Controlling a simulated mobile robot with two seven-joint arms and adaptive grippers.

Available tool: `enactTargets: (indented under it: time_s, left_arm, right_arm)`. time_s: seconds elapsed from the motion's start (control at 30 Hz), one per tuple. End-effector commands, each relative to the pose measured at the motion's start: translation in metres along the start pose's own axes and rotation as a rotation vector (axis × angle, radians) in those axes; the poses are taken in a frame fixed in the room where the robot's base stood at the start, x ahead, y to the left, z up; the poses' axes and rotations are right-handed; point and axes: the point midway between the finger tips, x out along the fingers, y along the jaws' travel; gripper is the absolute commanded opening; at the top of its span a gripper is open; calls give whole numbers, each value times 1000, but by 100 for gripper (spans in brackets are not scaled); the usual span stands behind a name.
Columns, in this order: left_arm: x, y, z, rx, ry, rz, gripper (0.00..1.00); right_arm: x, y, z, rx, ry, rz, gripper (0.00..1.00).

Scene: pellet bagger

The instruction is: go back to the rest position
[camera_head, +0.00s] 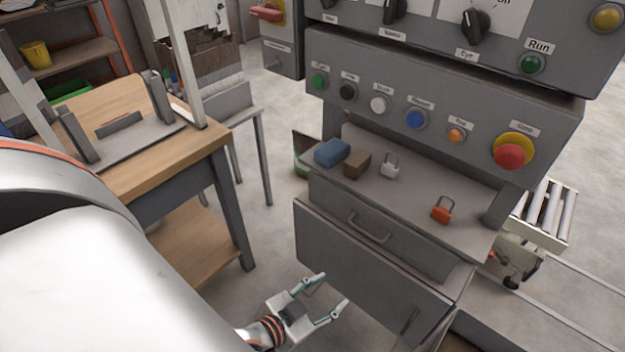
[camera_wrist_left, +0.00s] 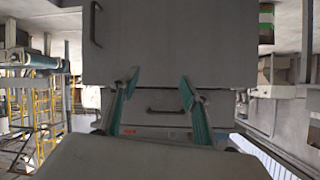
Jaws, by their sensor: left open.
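My left gripper (camera_head: 325,298) is open and empty, low in front of the grey cabinet (camera_head: 375,260) in the head view. Its two teal-lined fingers point toward the cabinet front. In the left wrist view the open fingers (camera_wrist_left: 155,95) stand apart before grey panels with a dark handle (camera_wrist_left: 165,109). I cannot tell whether a finger touches the cabinet. My left arm (camera_head: 120,260) fills the lower left of the head view. My right gripper is not in view.
A drawer handle (camera_head: 369,228) sits above the gripper. The cabinet's ledge holds a blue block (camera_head: 331,152), a brown block (camera_head: 357,164), a grey padlock (camera_head: 390,167) and a red padlock (camera_head: 441,210). A wooden table (camera_head: 150,150) stands left. Open floor lies between.

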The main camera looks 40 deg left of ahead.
Motion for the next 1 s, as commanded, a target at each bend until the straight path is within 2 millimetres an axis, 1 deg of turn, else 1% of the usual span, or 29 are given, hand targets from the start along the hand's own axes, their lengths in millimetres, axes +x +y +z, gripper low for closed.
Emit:
enactTargets:
  time_s: [0.03, 0.1, 0.2, 0.3, 0.5, 0.57, 0.7, 0.77, 0.83, 0.9, 1.0]
  left_arm:
    - [-14, 8, 25, 26, -46, 41, 47]
    - [-27, 16, 47, 49, -88, 85, 47]
    - [-39, 23, 64, 69, -119, 122, 47]
    - [-42, 25, 68, 74, -127, 133, 47]
    - [-41, 25, 67, 74, -126, 132, 47]
    - [-41, 24, 63, 73, -121, 130, 47]
    - [-46, 20, 40, 66, -98, 125, 47]
    - [-50, 20, 30, 58, -92, 125, 47]
    - [-55, 19, 20, 48, -89, 127, 47]
    - [-60, 20, 16, 36, -94, 130, 47]
    - [-67, 21, 15, 23, -109, 135, 47]
  right_arm:
    - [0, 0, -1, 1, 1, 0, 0]
    - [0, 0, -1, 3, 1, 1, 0]
    - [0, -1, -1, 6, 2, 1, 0]
    - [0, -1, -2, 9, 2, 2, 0]
    - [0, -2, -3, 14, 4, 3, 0]
    - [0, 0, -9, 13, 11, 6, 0]
    - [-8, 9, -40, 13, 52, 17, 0]
    - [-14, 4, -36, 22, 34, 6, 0]
    - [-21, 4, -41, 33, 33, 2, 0]
    - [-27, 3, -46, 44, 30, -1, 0]
    - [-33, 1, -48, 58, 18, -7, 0]
